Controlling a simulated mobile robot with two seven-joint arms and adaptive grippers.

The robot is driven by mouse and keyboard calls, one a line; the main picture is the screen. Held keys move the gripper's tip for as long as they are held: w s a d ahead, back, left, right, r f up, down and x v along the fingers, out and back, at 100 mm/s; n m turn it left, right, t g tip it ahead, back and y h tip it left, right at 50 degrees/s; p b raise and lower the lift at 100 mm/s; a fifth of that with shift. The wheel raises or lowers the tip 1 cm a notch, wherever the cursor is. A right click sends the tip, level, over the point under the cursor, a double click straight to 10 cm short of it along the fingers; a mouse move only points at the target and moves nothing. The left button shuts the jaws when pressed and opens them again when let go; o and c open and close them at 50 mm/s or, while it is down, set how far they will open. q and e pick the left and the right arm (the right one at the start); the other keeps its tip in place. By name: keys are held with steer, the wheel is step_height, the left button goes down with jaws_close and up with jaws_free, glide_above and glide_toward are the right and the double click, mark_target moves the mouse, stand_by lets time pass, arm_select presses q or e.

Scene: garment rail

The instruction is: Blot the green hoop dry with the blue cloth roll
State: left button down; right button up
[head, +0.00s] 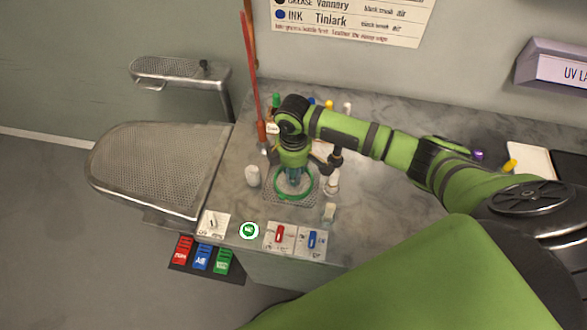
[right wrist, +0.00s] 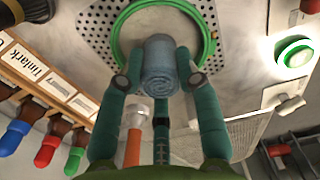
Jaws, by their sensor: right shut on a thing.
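The green hoop (head: 292,199) lies on a perforated metal plate (head: 309,202) set in the grey counter. It also shows in the right wrist view (right wrist: 115,45), where its near part is hidden behind my gripper and the roll. My right gripper (head: 293,180) points down over the hoop. In the right wrist view its teal fingers (right wrist: 160,82) are shut on the blue cloth roll (right wrist: 160,66), one on each side. The roll overlaps the hoop's opening in that view; I cannot tell whether it touches the hoop. My left gripper is not in view.
A green button (head: 249,231) and red (head: 280,235) and blue (head: 312,240) switches line the front edge. A labelled rack (right wrist: 50,80) with coloured-cap bottles stands behind.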

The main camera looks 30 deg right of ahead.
steer(key=shift+f, duration=0.45)
stand_by(0.3)
steer(key=shift+s+f, duration=0.1)
stand_by(1.7)
step_height(320, 180, up, 3)
steer(key=p, duration=0.3)
steer(key=shift+f, duration=0.1)
steer(key=shift+r, duration=2.2)
